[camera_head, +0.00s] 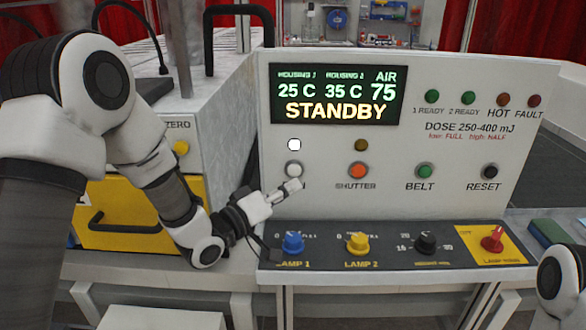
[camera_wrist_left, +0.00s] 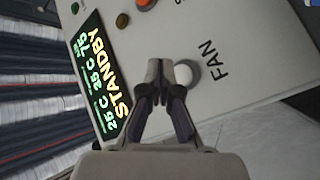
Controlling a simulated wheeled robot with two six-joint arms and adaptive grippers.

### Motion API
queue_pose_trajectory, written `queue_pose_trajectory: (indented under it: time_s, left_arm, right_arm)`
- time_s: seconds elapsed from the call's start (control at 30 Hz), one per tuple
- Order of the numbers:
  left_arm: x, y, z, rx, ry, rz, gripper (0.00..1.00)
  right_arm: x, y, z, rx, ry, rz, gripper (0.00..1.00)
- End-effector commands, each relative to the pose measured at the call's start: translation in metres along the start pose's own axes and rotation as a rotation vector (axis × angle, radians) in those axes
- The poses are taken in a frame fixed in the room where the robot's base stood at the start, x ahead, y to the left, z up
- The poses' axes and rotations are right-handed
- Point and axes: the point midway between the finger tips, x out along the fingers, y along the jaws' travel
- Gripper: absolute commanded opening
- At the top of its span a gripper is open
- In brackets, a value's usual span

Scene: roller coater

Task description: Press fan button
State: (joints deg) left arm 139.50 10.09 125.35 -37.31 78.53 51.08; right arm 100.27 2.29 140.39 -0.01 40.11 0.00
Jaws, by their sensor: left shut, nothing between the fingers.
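The fan button (camera_head: 294,170) is a round white button in a dark ring on the upright control panel, at the left end of the button row. In the left wrist view the white button (camera_wrist_left: 184,75) sits beside the FAN label (camera_wrist_left: 207,60). My left gripper (camera_head: 295,186) is shut and empty, its fingertips just below the button and covering part of its label. In the left wrist view the shut fingertips (camera_wrist_left: 158,68) overlap the button's edge. I cannot tell whether they touch it. My right gripper is out of view.
A white lamp (camera_head: 294,145) is lit above the button. The display (camera_head: 338,95) reads STANDBY. The shutter (camera_head: 358,171), belt (camera_head: 425,171) and reset (camera_head: 488,171) buttons lie to the right. Lamp knobs, including a blue one (camera_head: 293,243), stand below my left gripper.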

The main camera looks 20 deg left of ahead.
Motion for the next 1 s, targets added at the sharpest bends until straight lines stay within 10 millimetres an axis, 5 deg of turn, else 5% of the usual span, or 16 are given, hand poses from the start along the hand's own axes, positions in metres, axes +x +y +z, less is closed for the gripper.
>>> queue_pose_trajectory:
  time_s: [0.3,1.0]
  left_arm:
    - [0.019,-0.014,-0.014,0.0,0.001,0.0,0.0]
    - [0.019,-0.014,-0.014,0.0,0.0,0.0,0.0]
  right_arm:
    - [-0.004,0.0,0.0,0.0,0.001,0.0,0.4]
    - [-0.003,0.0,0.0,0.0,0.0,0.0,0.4]
